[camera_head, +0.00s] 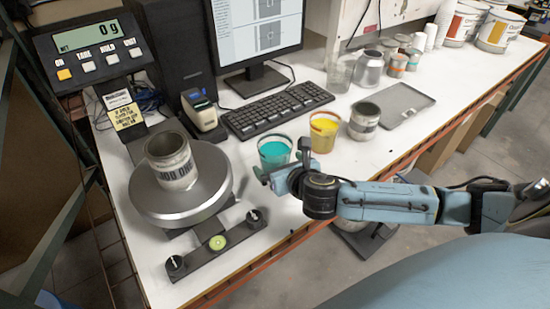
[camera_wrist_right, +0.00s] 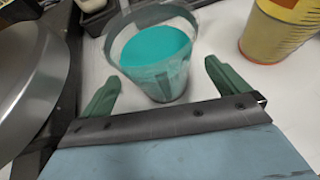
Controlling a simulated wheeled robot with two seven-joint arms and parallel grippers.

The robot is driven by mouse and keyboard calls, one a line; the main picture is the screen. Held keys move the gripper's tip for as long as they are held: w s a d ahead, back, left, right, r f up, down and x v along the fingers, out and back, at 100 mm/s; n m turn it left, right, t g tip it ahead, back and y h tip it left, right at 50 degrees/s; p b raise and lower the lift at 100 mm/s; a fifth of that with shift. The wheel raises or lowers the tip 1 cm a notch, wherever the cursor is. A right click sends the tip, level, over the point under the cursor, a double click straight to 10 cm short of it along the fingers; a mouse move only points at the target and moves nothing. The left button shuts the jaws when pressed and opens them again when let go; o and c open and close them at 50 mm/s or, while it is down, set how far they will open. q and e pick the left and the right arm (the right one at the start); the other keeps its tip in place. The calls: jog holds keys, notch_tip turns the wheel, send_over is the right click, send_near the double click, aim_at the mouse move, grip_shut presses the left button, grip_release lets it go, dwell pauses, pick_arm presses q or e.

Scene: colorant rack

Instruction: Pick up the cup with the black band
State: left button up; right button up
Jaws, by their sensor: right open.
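A clear cup holding teal paint (camera_head: 275,152) stands upright on the white table, right of the scale. A dark grey band shows around its upper wall in the wrist view (camera_wrist_right: 158,60); its exact colour is hard to tell. My right gripper (camera_head: 284,163) is at the near side of this cup. In the wrist view its two green fingers (camera_wrist_right: 163,75) are open and spread to either side of the cup's near, lower part, with no clear contact. A cup of yellow paint (camera_head: 325,131) with an orange band stands just to the right. My left gripper is not in view.
A scale (camera_head: 142,196) bears a grey labelled can (camera_head: 171,161) at the left. A keyboard (camera_head: 277,110) lies behind the cups. A metal can (camera_head: 364,121) and a grey tray (camera_head: 399,104) are to the right. The table's front edge is close to my arm.

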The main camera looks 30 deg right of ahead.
jog(key=shift+x, duration=1.2)
jog(key=c, duration=1.1)
jog(key=shift+c, duration=0.9)
jog(key=shift+r, duration=0.15)
